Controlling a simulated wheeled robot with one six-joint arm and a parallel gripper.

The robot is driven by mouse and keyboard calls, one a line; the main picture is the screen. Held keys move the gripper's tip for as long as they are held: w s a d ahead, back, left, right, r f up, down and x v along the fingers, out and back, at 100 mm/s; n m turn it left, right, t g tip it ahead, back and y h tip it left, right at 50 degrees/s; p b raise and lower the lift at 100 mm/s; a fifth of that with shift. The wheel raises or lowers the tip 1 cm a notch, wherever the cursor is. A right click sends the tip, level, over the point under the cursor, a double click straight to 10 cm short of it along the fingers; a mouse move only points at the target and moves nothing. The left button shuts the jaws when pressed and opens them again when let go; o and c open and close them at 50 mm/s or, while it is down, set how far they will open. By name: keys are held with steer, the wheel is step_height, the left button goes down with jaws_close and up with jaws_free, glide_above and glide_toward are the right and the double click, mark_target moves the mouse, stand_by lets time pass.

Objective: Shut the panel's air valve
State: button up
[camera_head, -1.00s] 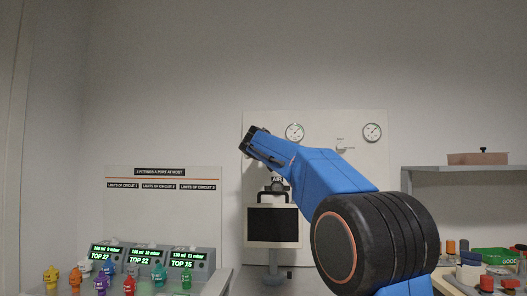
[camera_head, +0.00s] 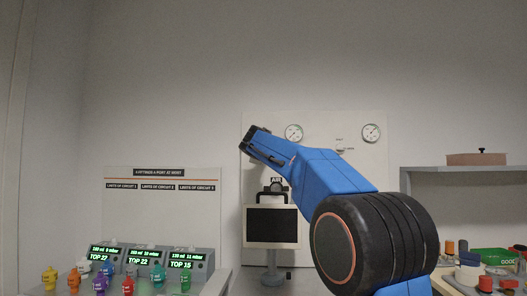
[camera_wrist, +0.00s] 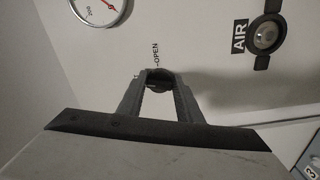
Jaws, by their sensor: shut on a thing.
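The white wall panel (camera_head: 365,190) carries the AIR label (camera_head: 277,182), with a dark fitting (camera_head: 276,190) just beneath it. The wrist view is turned sideways and shows the AIR label (camera_wrist: 239,37) beside a round dark hub (camera_wrist: 265,35) with a dark bar across it. A printed OPEN mark (camera_wrist: 156,54) is on the panel near my fingertips. My gripper (camera_wrist: 160,85) is shut on a dark rounded part (camera_wrist: 159,76) beside this mark; I cannot tell how this part joins the hub. In the head view my own arm hides the fingers and what they hold.
Two gauges, one left (camera_head: 294,132) and one right (camera_head: 371,131), are on the panel's upper part. A dark-screened monitor (camera_head: 272,226) stands below the AIR label. Left bench holds displays (camera_head: 145,257) and coloured fittings; a shelf (camera_head: 460,170) is right.

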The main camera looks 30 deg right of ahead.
steer(key=shift+n, duration=1.5)
steer(key=o, duration=1)
steer(key=shift+s+a, duration=0.1)
steer(key=v, duration=1.7)
steer(key=shift+s+a, duration=0.1)
